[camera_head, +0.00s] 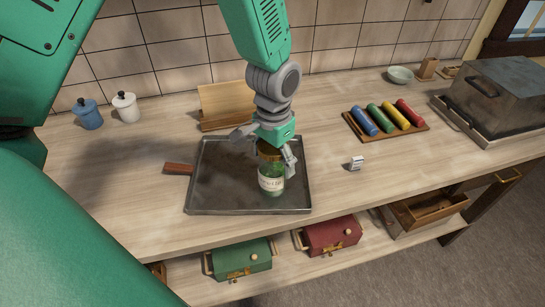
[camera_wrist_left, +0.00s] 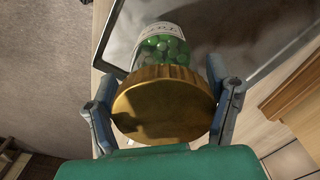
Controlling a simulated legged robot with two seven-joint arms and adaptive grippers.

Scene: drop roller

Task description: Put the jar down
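My left gripper (camera_head: 266,150) points down over the jar's top. In the left wrist view the gold lid (camera_wrist_left: 163,105) is between the two fingers of my left gripper (camera_wrist_left: 163,75), with green balls inside the jar beyond it. The fingers are very close to the lid on both sides; firm contact is unclear. My right gripper is not in view.
A wooden stand (camera_head: 222,103) is behind the tray, and a brown handle (camera_head: 178,168) is at its left. A small white block (camera_head: 357,162), a board of coloured rollers (camera_head: 388,120) and a large metal box (camera_head: 495,95) are to the right. The left part of the tray is clear.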

